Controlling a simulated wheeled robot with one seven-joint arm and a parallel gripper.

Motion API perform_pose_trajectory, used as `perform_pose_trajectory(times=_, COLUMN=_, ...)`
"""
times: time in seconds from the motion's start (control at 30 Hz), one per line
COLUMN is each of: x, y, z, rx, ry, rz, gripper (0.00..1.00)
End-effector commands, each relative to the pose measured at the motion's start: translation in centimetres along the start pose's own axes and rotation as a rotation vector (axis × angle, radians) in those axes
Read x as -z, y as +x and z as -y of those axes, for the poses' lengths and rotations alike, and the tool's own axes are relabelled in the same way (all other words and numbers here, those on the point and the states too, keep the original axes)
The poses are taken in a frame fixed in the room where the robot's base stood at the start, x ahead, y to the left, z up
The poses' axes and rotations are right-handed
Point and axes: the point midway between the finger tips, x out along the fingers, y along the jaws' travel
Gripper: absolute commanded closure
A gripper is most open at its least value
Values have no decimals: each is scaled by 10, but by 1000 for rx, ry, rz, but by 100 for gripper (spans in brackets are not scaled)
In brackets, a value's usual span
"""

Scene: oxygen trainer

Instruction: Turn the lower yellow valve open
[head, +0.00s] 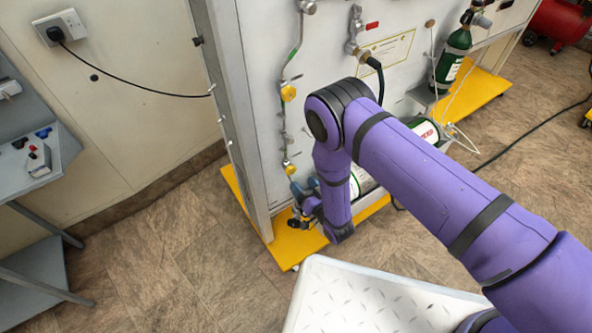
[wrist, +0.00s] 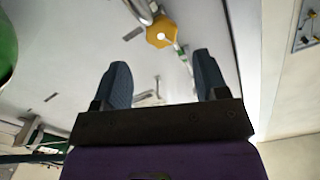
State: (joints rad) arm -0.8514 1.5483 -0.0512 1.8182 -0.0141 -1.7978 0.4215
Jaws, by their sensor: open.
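The lower yellow valve (head: 289,169) sits low on the pipe along the left side of the grey panel in the head view. My gripper (head: 303,190) is just below and right of it, partly hidden by my arm. In the wrist view a yellow knob (wrist: 160,33), which looks like the lower valve, lies beyond the fingertips and roughly between their lines. My gripper (wrist: 161,78) is open there, with nothing between its fingers and a gap to the knob. The upper yellow valve (head: 288,93) is higher on the same pipe.
A green cylinder (head: 453,60) stands at the panel's right. Another cylinder (head: 424,130) lies low, partly behind my arm. The yellow base (head: 290,245) juts out below the panel. A grey bench (head: 40,165) stands at the left, with free floor between.

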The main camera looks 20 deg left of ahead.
Motion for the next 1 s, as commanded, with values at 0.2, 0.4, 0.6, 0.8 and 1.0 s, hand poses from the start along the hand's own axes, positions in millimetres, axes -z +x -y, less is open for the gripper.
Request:
perform_pose_trajectory(times=0.2, x=0, y=39, z=1, rx=2, ry=0, rz=-1, gripper=33)
perform_pose_trajectory(times=0.4, x=0, y=62, z=0, rx=0, ry=-2, rz=1, gripper=33)
perform_pose_trajectory(times=0.6, x=0, y=70, z=0, rx=0, ry=-1, rz=2, gripper=33)
perform_pose_trajectory(times=0.8, x=0, y=70, z=0, rx=0, ry=-1, rz=2, gripper=33)
perform_pose_trajectory(times=1.0, x=0, y=70, z=0, rx=0, ry=-1, rz=2, gripper=72)
